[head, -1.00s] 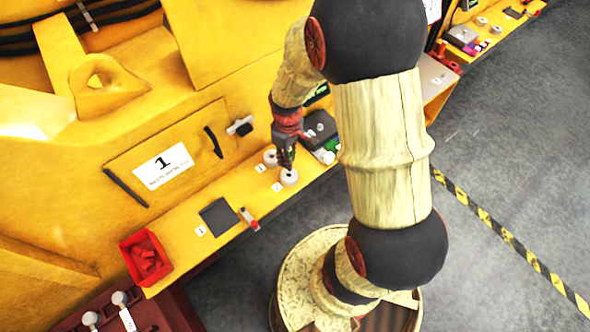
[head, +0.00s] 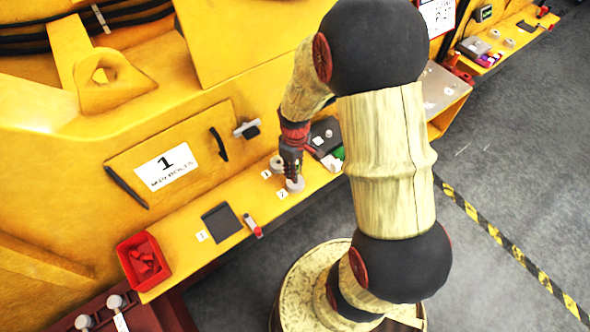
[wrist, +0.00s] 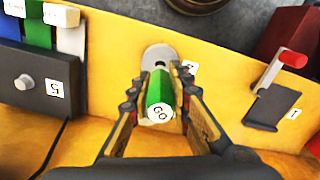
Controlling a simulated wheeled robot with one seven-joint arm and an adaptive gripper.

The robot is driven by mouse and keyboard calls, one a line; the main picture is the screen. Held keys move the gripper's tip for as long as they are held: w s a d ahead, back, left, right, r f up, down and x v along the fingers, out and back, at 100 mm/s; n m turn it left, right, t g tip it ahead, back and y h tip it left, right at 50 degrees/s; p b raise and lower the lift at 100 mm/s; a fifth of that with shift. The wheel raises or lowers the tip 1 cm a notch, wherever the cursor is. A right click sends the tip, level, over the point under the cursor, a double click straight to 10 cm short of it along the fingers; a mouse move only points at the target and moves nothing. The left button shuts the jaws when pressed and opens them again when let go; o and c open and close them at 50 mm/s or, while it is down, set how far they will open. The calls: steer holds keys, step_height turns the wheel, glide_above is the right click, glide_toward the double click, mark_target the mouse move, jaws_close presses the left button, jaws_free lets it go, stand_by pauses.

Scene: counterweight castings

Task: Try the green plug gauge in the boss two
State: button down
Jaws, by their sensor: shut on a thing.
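Boss two (head: 297,186) is a pale round boss on the yellow ledge, beside its tag "2" (head: 282,195). In the wrist view the boss (wrist: 158,52) shows as a grey ring just beyond the green plug gauge. My gripper (wrist: 160,92) is shut on the green plug gauge (wrist: 159,90), whose white end marked "GO" faces the camera. In the head view my gripper (head: 292,176) is right over boss two, and the gauge is hidden. The gauge's far end overlaps the boss; I cannot tell whether it is in the bore.
Boss one (head: 277,162) stands close behind. A dark block (wrist: 38,83) tagged "5" with blue and green pieces lies left in the wrist view. A dark pad (wrist: 271,107) and a red-handled tool (wrist: 278,68) lie right. A red bin (head: 122,252) stands at the ledge's left end.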

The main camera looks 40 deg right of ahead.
steer(key=shift+f+b, duration=0.7)
steer(key=shift+f, duration=0.45)
stand_by(1.8)
stand_by(0.6)
steer(key=c, duration=1.7)
jaws_free()
steer(key=shift+o, duration=0.7)
step_height(320, 180, up, 12)
steer(key=shift+r, duration=0.15)
step_height(320, 180, up, 12)
steer(key=p, duration=0.9)
